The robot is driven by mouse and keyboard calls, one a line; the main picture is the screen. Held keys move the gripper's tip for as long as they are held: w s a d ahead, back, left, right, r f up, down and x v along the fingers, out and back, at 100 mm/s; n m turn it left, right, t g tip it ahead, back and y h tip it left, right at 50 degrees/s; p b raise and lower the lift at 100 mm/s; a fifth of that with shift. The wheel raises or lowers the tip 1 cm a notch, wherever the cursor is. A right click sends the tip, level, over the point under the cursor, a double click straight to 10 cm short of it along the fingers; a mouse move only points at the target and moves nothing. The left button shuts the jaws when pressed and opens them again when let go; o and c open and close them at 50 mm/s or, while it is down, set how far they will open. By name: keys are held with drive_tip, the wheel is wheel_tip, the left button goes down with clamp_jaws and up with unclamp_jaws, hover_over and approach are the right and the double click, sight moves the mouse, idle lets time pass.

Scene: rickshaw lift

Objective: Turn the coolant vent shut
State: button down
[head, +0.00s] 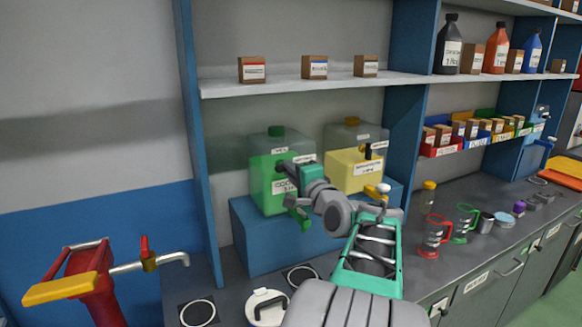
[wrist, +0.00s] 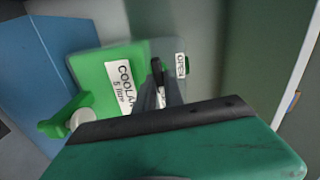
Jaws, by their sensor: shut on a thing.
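The coolant tank (head: 266,178) is a translucent jug with green liquid, a green cap and a green tap (head: 300,215) low on its front. It also fills the upper left of the wrist view (wrist: 98,70), with its coolant label readable. My gripper (head: 284,168) is at the upper front of this tank, shut on the coolant vent. The vent's dark lever (wrist: 157,70) shows partly between my fingers in the wrist view; the rest is hidden. A small OPEN tag (wrist: 181,65) is beside it.
The coolant tank stands on a blue block (head: 240,225) beside a yellow-liquid tank (head: 345,175) with its own dark lever. A shelf (head: 430,79) with boxes and bottles runs above. A red stand with a yellow handle (head: 70,288) is at left.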

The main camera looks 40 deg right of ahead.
drive_tip(key=shift+m, duration=0.6)
drive_tip(key=c, duration=1.4)
unclamp_jaws()
drive_tip(key=shift+c, duration=0.2)
drive_tip(key=b+v, duration=0.1)
drive_tip(key=v, duration=0.6)
drive_tip(key=shift+s+b, duration=0.35)
drive_tip(key=shift+s, duration=0.05)
drive_tip(key=shift+a, duration=0.2)
